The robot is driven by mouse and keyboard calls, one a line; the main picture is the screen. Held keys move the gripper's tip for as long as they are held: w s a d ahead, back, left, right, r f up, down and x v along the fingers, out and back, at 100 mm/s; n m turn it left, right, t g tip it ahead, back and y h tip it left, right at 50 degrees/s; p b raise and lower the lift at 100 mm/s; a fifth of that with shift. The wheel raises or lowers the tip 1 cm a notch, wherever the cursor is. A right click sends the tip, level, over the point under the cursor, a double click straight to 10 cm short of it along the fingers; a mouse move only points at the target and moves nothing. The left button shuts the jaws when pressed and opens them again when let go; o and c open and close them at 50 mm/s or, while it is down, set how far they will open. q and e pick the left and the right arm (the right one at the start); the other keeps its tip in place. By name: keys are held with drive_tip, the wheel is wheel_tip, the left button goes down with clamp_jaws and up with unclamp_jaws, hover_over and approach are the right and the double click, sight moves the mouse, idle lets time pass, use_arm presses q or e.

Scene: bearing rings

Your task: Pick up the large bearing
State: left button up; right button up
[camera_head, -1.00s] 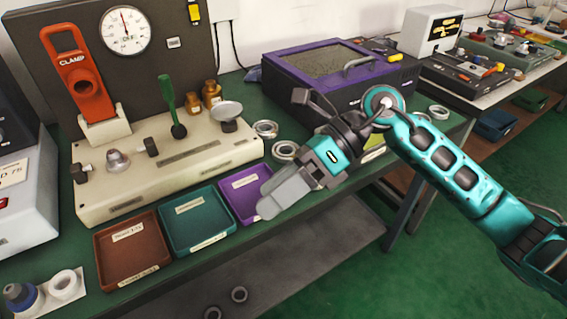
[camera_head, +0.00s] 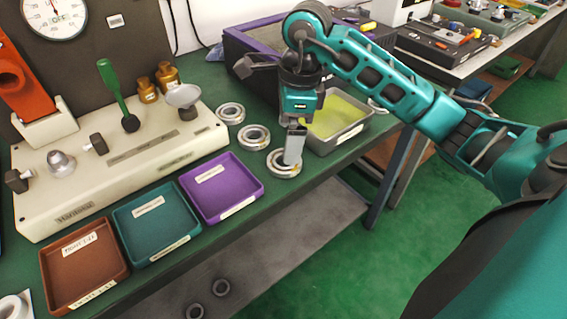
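Three metal bearing rings lie in a slanting row on the green bench: one at the back (camera_head: 230,113), one in the middle (camera_head: 254,137), and one at the front (camera_head: 277,171). The front one looks slightly the largest, though it is also nearest. My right gripper (camera_head: 292,158) points down over the front ring, its fingers overlapping the ring's centre and right part. The fingers line up in this view, so I cannot tell whether they are open, or whether they touch the ring. My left gripper is not in view.
A grey tray with a yellow-green inside (camera_head: 360,128) stands right of the gripper. Purple (camera_head: 258,190), teal (camera_head: 197,236) and brown (camera_head: 45,268) trays line the bench front. A cream test stand (camera_head: 190,148) is behind them.

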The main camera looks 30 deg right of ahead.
drive_tip(key=shift+w+a+f+b, duration=0.1)
drive_tip(key=shift+a+f+b, duration=0.1)
drive_tip(key=shift+f, duration=1.35)
drive_tip(key=shift+w+a+f+b, duration=0.1)
drive_tip(key=shift+f+b, duration=0.05)
drive_tip(key=shift+f, duration=1.35)
drive_tip(key=shift+c, duration=0.5)
drive_tip(key=shift+r, duration=0.1)
drive_tip(key=c, duration=1.2)
